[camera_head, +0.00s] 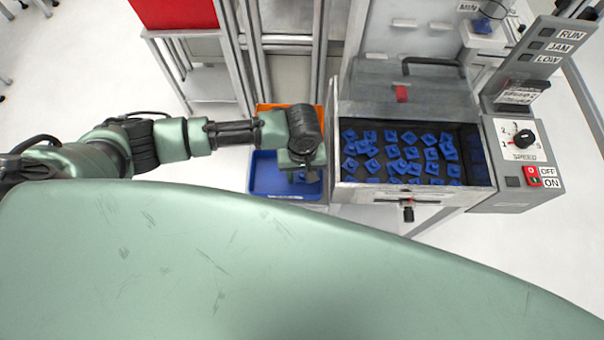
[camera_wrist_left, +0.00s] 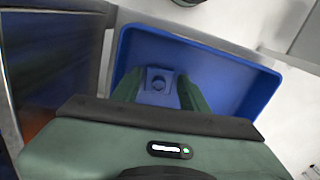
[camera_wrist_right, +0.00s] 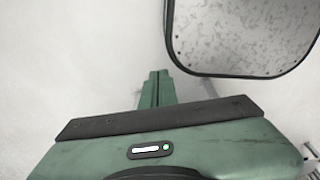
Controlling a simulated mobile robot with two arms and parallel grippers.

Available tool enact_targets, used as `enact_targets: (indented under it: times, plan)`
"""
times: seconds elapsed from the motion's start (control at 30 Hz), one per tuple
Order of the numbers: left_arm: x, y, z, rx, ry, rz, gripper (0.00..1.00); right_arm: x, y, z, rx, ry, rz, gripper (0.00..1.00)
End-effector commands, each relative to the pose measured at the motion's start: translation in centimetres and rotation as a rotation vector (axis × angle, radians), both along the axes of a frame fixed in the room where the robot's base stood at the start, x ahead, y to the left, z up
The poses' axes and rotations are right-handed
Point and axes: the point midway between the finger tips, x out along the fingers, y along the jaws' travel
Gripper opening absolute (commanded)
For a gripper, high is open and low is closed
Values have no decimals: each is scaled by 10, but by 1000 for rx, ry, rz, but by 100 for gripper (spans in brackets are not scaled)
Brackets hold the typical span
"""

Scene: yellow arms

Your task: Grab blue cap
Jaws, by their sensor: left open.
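A blue cap (camera_wrist_left: 158,82), square with a round hole, shows in the left wrist view inside a blue tray (camera_wrist_left: 222,76). My left gripper (camera_wrist_left: 160,95) is open, with its green fingers on either side of the cap in the picture; I cannot tell whether they touch it. In the head view the left gripper (camera_head: 304,172) points down over the blue tray (camera_head: 264,178) and hides the cap. My right gripper (camera_wrist_right: 157,88) shows in the right wrist view with its fingers together and nothing between them.
Right of the tray stands a machine with a metal hopper (camera_head: 345,192) full of many blue caps (camera_head: 400,155). A speed control box (camera_head: 525,165) is at its right. An orange bin (camera_head: 264,107) lies behind the tray, and a red box (camera_head: 175,12) stands at the back.

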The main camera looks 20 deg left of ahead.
Motion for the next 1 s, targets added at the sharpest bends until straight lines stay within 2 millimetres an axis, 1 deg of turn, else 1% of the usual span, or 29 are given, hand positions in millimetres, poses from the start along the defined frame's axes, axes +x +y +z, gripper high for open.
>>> enact_targets:
  times: [0.03,0.07,0.1,0.17,0.2,0.23,0.37,0.57,0.73,0.87,0.97,1.0]
  plan:
    - [0,0,0,0,0,0,44,-3,0,-1,-1,5,0,0]
    - [0,0,0,0,0,0,41,-5,0,-1,-1,8,0,0]
    - [0,0,0,0,0,0,30,-8,-1,-1,-2,12,0,0]
    - [0,0,0,0,0,0,13,-14,-1,-1,-3,21,0,0]
    - [0,0,0,0,0,0,2,-18,-1,-2,-3,26,0,0]
    - [0,0,0,0,0,0,0,-21,-1,-2,-2,30,0,0]
    - [0,0,1,0,0,0,0,-28,-2,-2,-4,41,0,0]
    - [0,0,2,0,0,0,0,-26,-2,-2,-3,39,0,0]
    - [1,0,11,-2,-1,1,0,-22,-1,-3,-3,33,0,0]
    - [1,0,32,-3,-4,0,0,-19,-1,-4,-2,29,0,0]
    - [1,-1,57,-4,-5,-1,0,-19,-1,-6,-2,29,0,0]
    - [1,-1,69,-4,-5,-2,0,-19,-1,-7,-2,28,0,0]
